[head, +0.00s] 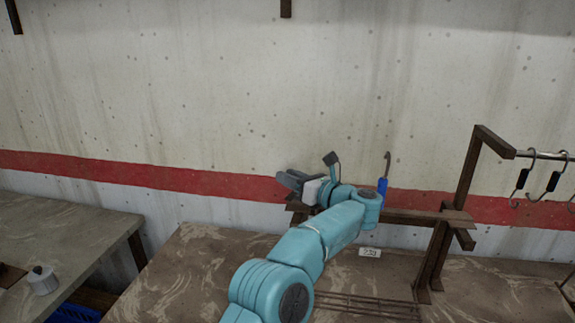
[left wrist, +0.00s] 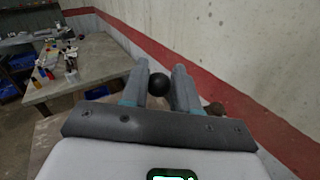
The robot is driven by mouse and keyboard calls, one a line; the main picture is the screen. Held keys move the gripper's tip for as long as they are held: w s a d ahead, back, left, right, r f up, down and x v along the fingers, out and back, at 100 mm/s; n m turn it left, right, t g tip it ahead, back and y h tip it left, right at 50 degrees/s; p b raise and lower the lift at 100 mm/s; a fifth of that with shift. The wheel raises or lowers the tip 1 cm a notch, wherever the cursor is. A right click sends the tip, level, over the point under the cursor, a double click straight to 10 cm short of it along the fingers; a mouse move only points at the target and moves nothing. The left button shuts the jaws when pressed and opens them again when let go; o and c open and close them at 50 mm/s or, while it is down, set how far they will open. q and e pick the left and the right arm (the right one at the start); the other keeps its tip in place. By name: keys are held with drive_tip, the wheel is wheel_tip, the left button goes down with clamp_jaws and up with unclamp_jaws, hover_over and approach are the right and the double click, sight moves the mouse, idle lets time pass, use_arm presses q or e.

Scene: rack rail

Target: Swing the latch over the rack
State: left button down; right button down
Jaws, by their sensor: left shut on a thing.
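My left gripper (head: 288,181) is at the left end of a brown rack rail (head: 408,215), in front of the red wall stripe. In the left wrist view its two grey fingers (left wrist: 161,72) are shut on a round black knob (left wrist: 160,85). The knob looks like the latch's handle; the rest of the latch is hidden by the fingers and palm. In the head view the knob cannot be made out. A blue-handled hook tool (head: 382,184) stands upright at the rail, just right of my wrist. My right gripper is not in view.
A brown post frame (head: 465,175) rises at the right, with a metal bar and several hooks (head: 538,176). A white label (head: 370,252) is below the rail. A side table (head: 60,235) holds a white jar (head: 42,280). The concrete wall is close behind.

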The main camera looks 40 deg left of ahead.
use_arm(q)
drive_tip(key=shift+d+f+n+g+p, duration=0.2)
drive_tip(key=shift+d+n+g+p, duration=0.2)
drive_tip(key=shift+g+p, duration=0.4)
drive_tip(key=shift+f+p, duration=0.2)
drive_tip(key=shift+p, duration=0.1)
drive_tip(key=shift+d, duration=0.1)
drive_tip(key=c, duration=1.3)
unclamp_jaws()
drive_tip(key=o, duration=0.4)
drive_tip(key=shift+c, duration=0.2)
drive_tip(key=shift+s+r, duration=0.1)
drive_tip(key=shift+r, duration=0.1)
